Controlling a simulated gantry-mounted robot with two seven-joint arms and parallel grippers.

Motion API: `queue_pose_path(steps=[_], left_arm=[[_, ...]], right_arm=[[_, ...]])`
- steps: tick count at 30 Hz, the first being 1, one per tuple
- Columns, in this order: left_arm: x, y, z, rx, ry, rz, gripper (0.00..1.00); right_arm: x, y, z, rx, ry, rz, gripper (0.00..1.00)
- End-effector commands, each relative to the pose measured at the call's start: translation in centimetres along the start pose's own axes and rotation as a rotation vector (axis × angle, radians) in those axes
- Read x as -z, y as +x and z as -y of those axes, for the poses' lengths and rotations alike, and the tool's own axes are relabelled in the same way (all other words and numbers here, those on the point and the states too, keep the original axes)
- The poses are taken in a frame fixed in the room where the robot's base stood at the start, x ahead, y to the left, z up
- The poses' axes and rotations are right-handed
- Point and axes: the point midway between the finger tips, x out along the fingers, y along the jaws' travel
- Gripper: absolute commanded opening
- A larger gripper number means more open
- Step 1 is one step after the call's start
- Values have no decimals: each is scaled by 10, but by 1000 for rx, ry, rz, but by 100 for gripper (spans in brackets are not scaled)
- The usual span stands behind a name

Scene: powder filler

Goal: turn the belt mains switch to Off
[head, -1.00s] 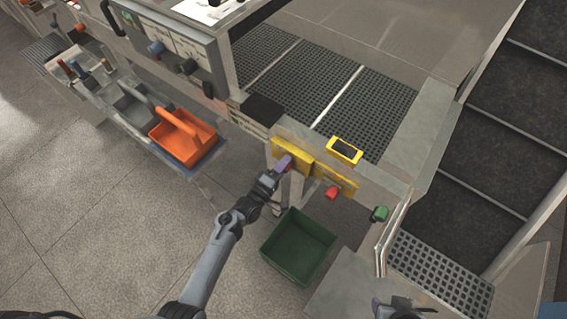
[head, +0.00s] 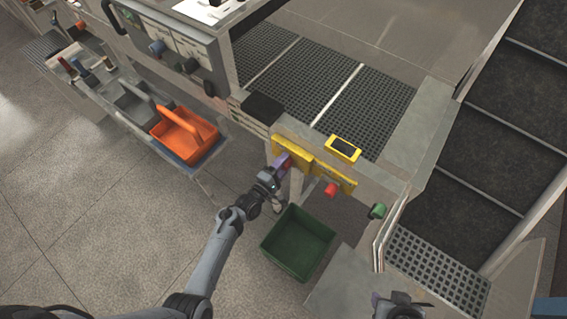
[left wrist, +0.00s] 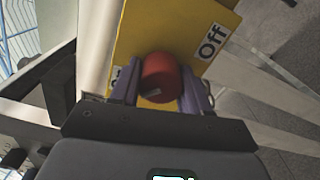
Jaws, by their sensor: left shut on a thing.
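The belt mains switch is a red knob (left wrist: 161,79) on a yellow plate (left wrist: 175,28) in the left wrist view. An "Off" label (left wrist: 212,42) is on the plate, to the upper right of the knob. Another label left of the knob is mostly covered by a finger. My left gripper (left wrist: 160,92) is shut on the red knob, with purple fingers on both sides of it. In the head view my left gripper (head: 282,163) is at the left end of the yellow panel (head: 326,173), hiding the knob. My right gripper (head: 398,304) is at the bottom edge; its jaws are unclear.
A red button (head: 330,190) and a green knob (head: 377,211) are right of my left gripper. A yellow device (head: 343,149) lies above the panel. A green bin (head: 270,244) stands on the floor below. An orange tote (head: 178,152) sits on a rack at left.

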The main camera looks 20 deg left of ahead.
Motion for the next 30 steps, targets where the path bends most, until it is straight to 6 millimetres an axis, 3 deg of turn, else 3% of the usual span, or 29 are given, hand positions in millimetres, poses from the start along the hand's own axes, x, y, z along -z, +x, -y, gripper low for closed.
queue_pose_path(steps=[2, 3, 7, 20, 30], left_arm=[[1, 0, 0, 0, 1, -1, 16], [1, 0, 0, 0, 1, -1, 49], [1, 0, 0, 0, 1, -1, 69], [1, -8, 1, 2, 1, -2, 69], [1, -61, 1, 2, 2, -3, 69]], right_arm=[[0, 0, 1, 2, 2, 0, 43], [0, 0, 1, 2, 3, -1, 43], [0, 0, 1, 4, 5, -1, 43], [0, 0, 1, 4, 5, -1, 43], [0, -1, -1, -3, -4, 1, 43]])
